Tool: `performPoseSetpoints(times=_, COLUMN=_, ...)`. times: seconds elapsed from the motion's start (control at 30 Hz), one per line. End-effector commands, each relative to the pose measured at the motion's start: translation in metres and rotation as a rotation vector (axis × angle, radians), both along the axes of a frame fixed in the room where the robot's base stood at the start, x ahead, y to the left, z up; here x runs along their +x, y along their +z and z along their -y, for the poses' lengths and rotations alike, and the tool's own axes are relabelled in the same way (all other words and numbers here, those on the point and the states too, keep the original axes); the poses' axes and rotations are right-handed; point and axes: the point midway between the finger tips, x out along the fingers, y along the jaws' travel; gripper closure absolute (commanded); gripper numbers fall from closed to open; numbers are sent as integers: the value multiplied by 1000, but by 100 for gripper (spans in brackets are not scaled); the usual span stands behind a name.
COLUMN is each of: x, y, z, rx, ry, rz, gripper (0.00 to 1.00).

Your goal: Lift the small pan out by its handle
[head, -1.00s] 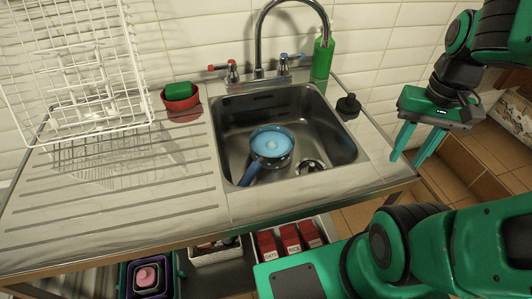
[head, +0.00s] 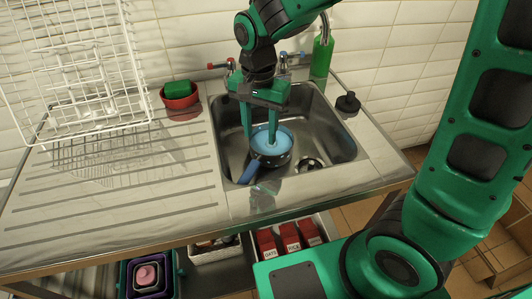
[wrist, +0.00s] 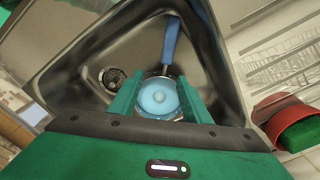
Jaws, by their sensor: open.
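The small pan (head: 276,158) sits in the metal sink (head: 318,128), with a blue inside or lid and a pale round spot at its middle. Its blue handle (head: 248,172) points toward the sink's front left. In the wrist view the pan (wrist: 158,98) shows between my fingers and its handle (wrist: 171,40) extends away beyond them. My gripper (head: 260,142) is open above the pan, fingers pointing down, one left of the pan and one in front of its far part. The gap between fingertips and pan is hard to judge.
The drain (head: 309,166) lies right of the pan. The tap (head: 325,28), green soap bottle (head: 322,55) and black stopper (head: 348,104) stand around the sink. A red bowl with green sponge (head: 179,95) and a white wire rack (head: 85,80) are left. The ribbed drainboard (head: 120,205) is clear.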

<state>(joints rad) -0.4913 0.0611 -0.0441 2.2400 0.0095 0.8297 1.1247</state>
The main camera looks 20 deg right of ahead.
Motion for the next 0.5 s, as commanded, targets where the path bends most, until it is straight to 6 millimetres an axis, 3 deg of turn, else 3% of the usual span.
performPoseSetpoints(times=0.13, x=0, y=-11, z=-15, rx=3, ry=-6, rz=-3, gripper=56)
performPoseSetpoints(times=0.5, x=1, y=-58, z=-13, rx=3, ry=-10, rz=-3, gripper=56)
